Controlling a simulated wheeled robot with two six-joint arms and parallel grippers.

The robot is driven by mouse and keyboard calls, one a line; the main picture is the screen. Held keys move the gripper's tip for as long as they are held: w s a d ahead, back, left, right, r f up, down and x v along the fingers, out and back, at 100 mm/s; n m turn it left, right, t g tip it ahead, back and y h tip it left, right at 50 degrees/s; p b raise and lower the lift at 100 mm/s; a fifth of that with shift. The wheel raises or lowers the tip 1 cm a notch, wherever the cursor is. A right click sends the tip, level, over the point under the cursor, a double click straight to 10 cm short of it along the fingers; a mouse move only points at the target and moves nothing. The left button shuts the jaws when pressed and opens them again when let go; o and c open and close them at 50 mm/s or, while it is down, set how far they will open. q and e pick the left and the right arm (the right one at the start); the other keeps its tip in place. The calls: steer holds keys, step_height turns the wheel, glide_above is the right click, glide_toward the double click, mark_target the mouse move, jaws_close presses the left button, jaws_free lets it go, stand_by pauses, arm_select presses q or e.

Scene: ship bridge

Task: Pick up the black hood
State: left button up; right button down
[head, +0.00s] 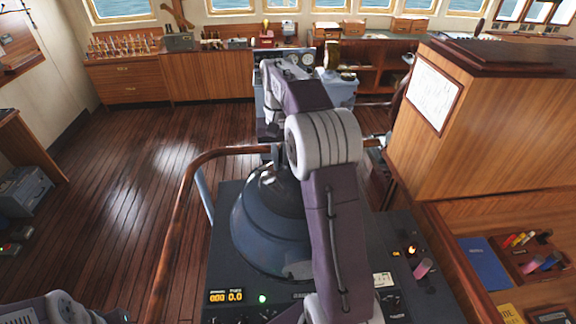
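The black hood (265,232) is a large, dark, rounded cone on top of the instrument console (225,283). It stands upright, its narrow end up. My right arm crosses in front of its right side and hides part of it. My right gripper (272,134) is above the hood's narrow top, pointing down. Its fingers are small and dark here, and I cannot tell whether they are open or touch the hood. Part of my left arm shows at the bottom left corner, but its gripper is not in view.
A wooden handrail (180,215) curves around the console's left and far sides. A tall wooden cabinet (500,120) stands close on the right, above a shelf with a blue book (485,262) and pens. The wooden floor (110,190) on the left is clear.

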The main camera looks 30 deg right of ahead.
step_height(320, 180, up, 3)
steer(key=shift+w+d+r, duration=0.1)
steer(key=shift+d, duration=0.05)
steer(key=s+a+r+b, duration=0.3)
steer(key=s+a+r, duration=0.3)
steer(key=a, duration=0.3)
steer(key=shift+s+a+r, duration=0.35)
steer(key=shift+r, duration=0.5)
